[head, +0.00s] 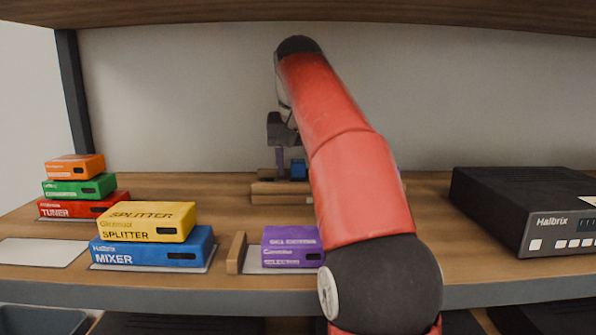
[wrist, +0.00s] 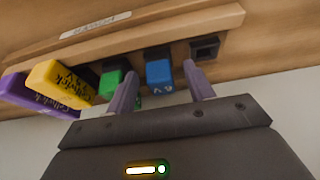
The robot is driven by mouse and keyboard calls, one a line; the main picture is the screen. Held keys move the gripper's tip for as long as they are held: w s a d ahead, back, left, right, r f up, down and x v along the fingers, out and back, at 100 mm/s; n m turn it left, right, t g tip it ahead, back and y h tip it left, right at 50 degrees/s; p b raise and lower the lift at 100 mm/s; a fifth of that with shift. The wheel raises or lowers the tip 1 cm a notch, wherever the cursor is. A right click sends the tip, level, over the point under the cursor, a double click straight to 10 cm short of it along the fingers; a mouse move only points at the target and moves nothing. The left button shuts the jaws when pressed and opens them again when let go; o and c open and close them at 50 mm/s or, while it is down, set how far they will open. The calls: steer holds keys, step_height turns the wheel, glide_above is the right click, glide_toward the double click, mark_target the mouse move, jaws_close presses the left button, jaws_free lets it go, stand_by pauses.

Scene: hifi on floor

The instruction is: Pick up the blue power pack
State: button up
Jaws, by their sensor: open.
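The blue power pack (wrist: 159,76) sits in a wooden rack (wrist: 140,40) in the wrist view, its lettering upside down. It also shows small in the head view (head: 298,169) at the back of the shelf, partly beside my arm. My gripper (wrist: 161,69) is open, one finger on each side of the blue pack. I cannot tell whether the fingers touch it. A green pack (wrist: 112,78) is just left of the left finger, which partly covers it. Yellow (wrist: 62,82) and purple (wrist: 30,92) packs are farther left. In the head view my gripper (head: 280,165) is mostly hidden.
An empty square socket (wrist: 205,47) is right of the blue pack. In the head view, stacked boxes (head: 150,221) stand left and a purple box (head: 290,247) in front. A black device (head: 530,205) is right. An upper shelf (head: 300,10) hangs above my arm.

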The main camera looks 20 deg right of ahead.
steer(key=shift+w+f, duration=0.1)
steer(key=shift+f, duration=0.2)
steer(key=c, duration=1)
steer(key=shift+r, duration=0.2)
